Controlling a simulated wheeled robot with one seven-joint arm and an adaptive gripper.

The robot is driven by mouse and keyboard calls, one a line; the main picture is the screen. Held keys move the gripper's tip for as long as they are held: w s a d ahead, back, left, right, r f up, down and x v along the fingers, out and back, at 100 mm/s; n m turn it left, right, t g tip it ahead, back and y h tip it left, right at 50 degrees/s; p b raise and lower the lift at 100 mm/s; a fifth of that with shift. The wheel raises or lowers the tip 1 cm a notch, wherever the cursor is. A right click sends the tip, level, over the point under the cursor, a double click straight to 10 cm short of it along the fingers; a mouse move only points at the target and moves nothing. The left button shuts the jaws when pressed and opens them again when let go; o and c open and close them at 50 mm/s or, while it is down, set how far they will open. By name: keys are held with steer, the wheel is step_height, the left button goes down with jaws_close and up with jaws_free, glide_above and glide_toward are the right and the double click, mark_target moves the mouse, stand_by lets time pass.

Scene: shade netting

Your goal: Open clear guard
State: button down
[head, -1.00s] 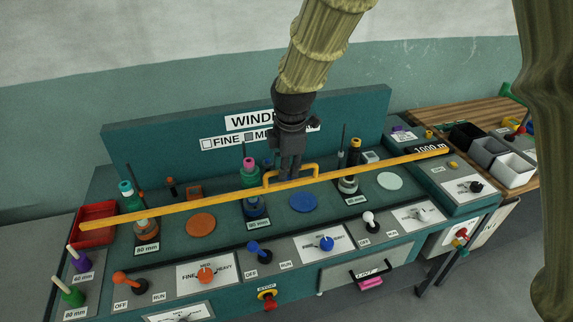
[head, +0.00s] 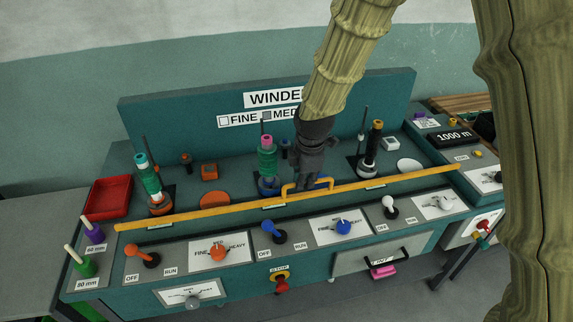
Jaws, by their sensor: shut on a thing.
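The clear guard's panel is hard to make out; its yellow front bar (head: 220,208) runs across the winder bench, just in front of the orange disc (head: 215,199) and behind the row of switches. A yellow loop handle (head: 287,190) stands up from the bar near its middle. My gripper (head: 306,186) reaches down from above and is shut on this handle. The fingertips are partly hidden by the gripper's dark body and the handle.
Behind the bar stand a left green spool (head: 150,180), a middle green spool (head: 267,160) and a right spool with an orange top (head: 371,150). A red tray (head: 107,197) is at the left. Knobs and levers, such as the orange lever (head: 143,256), line the front panel.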

mark_target(303, 195)
step_height(303, 195, down, 6)
steer(key=shift+r+b, duration=0.1)
steer(key=shift+b, duration=0.5)
steer(key=c, duration=1.5)
jaws_free()
step_height(303, 195, up, 12)
steer(key=s, duration=0.2)
steer(key=shift+s+d, duration=0.2)
steer(key=shift+d, duration=0.05)
steer(key=shift+a, duration=0.1)
